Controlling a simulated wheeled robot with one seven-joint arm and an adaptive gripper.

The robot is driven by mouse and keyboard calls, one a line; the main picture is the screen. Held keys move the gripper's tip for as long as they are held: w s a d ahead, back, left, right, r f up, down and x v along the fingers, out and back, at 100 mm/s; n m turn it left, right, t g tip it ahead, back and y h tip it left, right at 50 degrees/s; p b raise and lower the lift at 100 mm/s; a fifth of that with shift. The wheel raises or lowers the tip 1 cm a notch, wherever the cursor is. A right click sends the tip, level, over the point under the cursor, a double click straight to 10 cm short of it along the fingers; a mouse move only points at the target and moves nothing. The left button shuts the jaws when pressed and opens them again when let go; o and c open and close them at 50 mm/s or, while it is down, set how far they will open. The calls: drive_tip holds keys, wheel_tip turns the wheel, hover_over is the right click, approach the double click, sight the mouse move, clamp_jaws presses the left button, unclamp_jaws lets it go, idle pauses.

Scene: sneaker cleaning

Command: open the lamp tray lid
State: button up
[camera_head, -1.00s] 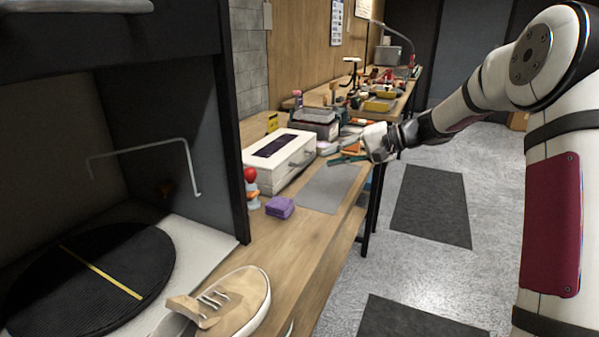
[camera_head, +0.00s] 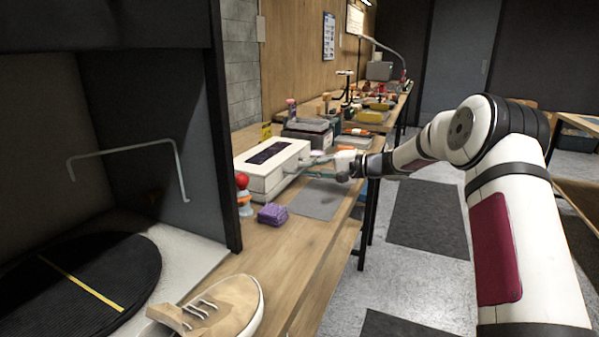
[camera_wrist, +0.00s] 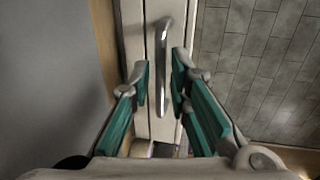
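A white box with a dark panel in its lid (camera_head: 270,152) stands on the bench and looks like the lamp tray. The lid is shut. In the wrist view, the white front face (camera_wrist: 140,130) of the box carries a curved metal handle (camera_wrist: 162,40). My gripper (camera_head: 318,166) is in front of the box's right side. It also shows in the wrist view (camera_wrist: 158,88), with its teal fingers apart on either side of the handle. I cannot tell whether a finger touches the handle.
A grey mat (camera_head: 318,198) lies on the bench below my gripper. A purple sponge block (camera_head: 272,214) and a red-topped bottle (camera_head: 243,190) stand near the box. A beige sneaker (camera_head: 222,308) is at the front. Grey containers (camera_head: 306,134) stand behind the box.

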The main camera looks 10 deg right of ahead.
sight(299, 169)
drive_tip(key=shift+x, duration=1.75)
clamp_jaws()
